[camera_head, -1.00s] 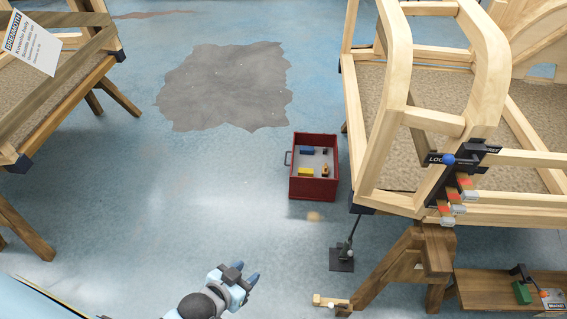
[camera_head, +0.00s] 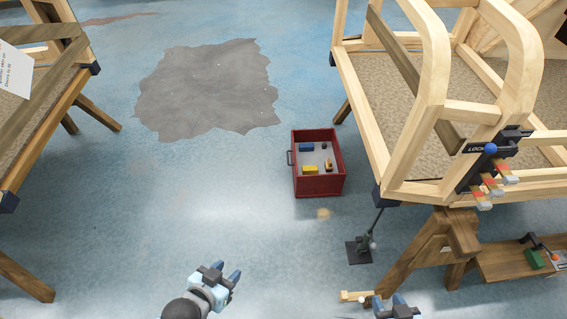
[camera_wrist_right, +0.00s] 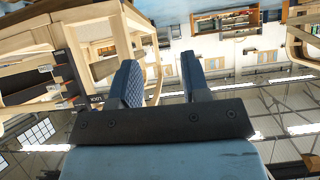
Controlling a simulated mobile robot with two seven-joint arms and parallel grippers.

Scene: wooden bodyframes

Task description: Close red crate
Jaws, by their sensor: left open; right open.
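The red crate (camera_head: 320,186) stands on the blue floor near the middle of the head view. Its top is open, and blue, yellow and other small items show inside. A dark handle (camera_head: 290,158) sticks out from its left side. My left gripper (camera_head: 226,280) is open and empty at the bottom of the head view, well in front of the crate and to its left. My right gripper (camera_head: 398,303) shows at the bottom edge of the head view. In the right wrist view its two blue fingers (camera_wrist_right: 165,82) are apart with nothing between them.
A wooden frame on a workbench (camera_head: 392,150) stands close to the crate's right. A black stand (camera_head: 360,250) and a wooden trestle (camera_head: 440,240) are in front of it. Another bench (camera_head: 40,130) is at the far left. The floor left of the crate is clear, with a grey patch (camera_head: 208,90).

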